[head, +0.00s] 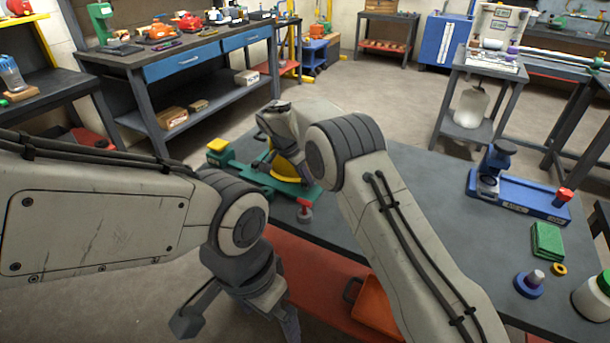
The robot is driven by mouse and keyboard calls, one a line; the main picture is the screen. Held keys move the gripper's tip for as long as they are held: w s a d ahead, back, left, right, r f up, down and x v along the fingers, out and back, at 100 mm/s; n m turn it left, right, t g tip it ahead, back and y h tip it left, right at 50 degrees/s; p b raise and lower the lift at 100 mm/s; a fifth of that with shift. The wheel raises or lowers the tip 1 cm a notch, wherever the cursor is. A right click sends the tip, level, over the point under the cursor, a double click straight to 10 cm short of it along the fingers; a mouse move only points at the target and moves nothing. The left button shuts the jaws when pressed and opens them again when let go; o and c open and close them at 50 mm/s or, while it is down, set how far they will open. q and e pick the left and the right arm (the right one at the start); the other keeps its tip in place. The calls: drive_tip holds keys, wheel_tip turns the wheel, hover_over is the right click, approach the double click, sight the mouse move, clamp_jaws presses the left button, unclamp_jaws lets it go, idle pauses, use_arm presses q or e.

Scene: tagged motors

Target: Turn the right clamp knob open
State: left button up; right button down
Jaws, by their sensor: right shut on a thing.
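A green fixture (221,158) stands on the grey bench, with a yellow block at its left end and a rounded yellow part (286,168) on it. A red-topped knob (304,206) stands at its near right side. A blue fixture (520,196) lies farther right, with a red knob (564,197) at its right end. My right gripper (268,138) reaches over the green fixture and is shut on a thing. My own wrist hides most of the jaws, and I cannot tell which part they hold. My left gripper (238,322) hangs open and empty, its fingers spread, in front of the bench.
A green block (547,240), a yellow ring (559,269), a blue-based part (530,283) and a white jar (593,299) stand at the bench's right. An orange bin (375,305) sits on the red lower shelf. The bench middle right of my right arm is clear.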

drive_tip(key=shift+m, duration=0.6)
drive_tip(key=c, duration=0.6)
unclamp_jaws()
drive_tip(key=shift+o, duration=0.2)
drive_tip(key=v, duration=1)
drive_tip(key=shift+w+a+r, duration=0.15)
drive_tip(key=shift+a+r, duration=0.05)
drive_tip(key=shift+r, duration=0.05)
